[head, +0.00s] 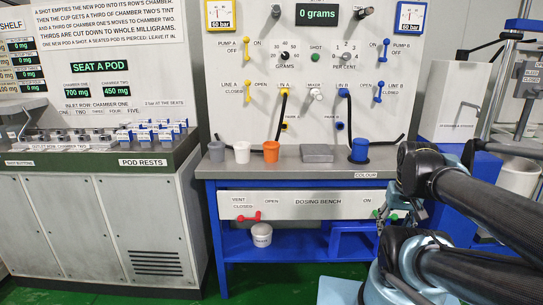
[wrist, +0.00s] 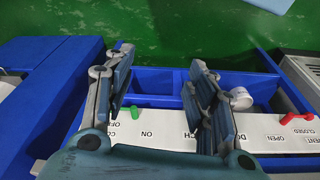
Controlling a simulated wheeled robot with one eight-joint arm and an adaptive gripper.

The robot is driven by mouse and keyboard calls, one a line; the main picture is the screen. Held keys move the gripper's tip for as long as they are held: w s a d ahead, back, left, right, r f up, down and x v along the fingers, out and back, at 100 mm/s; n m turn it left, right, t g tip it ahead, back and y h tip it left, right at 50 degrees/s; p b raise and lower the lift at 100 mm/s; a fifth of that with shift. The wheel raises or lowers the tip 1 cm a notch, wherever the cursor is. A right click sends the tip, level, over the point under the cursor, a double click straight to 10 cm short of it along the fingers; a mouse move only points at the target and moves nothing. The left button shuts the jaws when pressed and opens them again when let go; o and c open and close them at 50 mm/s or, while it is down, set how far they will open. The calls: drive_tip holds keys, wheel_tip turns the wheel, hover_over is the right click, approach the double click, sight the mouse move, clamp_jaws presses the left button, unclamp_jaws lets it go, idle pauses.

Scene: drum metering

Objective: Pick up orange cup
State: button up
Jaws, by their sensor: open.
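The orange cup (head: 271,151) stands upright on the grey top of the dosing bench (head: 340,168) in the head view. A white cup (head: 242,152) stands close to its left, with a grey cup (head: 216,151) beyond it. The orange cup is not in the wrist view. My gripper (wrist: 162,58) is open and empty in the wrist view. It is by the bench's front panel (wrist: 165,124), over the blue lower shelf area, to the right of and lower than the orange cup. In the head view my arm mostly hides it.
Right of the orange cup are a grey block (head: 316,153) and a blue container (head: 359,150). Black hoses hang behind them. A red vent handle (head: 249,217) and a green handle (wrist: 122,117) stick out from the front panel. A white tub (head: 261,235) stands on the lower shelf.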

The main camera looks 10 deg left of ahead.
drive_tip(key=shift+o, duration=1.4)
drive_tip(key=w+a+r+n+t, duration=0.1)
drive_tip(key=w+a+r, duration=0.3)
drive_tip(key=w+r, duration=0.3)
drive_tip(key=shift+w+a+r+n, duration=0.15)
drive_tip(key=shift+w+r+n, duration=0.15)
drive_tip(key=shift+w+r, duration=0.15)
wheel_tip(320, 180, up, 16)
drive_tip(key=n+t+y, duration=0.2)
drive_tip(key=n+y, duration=0.2)
drive_tip(key=n, duration=0.1)
hover_over(271, 148)
drive_tip(key=s+d, duration=0.4)
drive_tip(key=d, duration=0.1)
drive_tip(key=x, duration=1.1)
drive_tip(key=shift+a+f, duration=0.1)
drive_tip(key=shift+f, duration=0.3)
drive_tip(key=shift+x, duration=2.55)
drive_tip(key=shift+w+a+r, duration=0.1)
drive_tip(key=shift+w, duration=0.1)
drive_tip(key=c, duration=1.2)
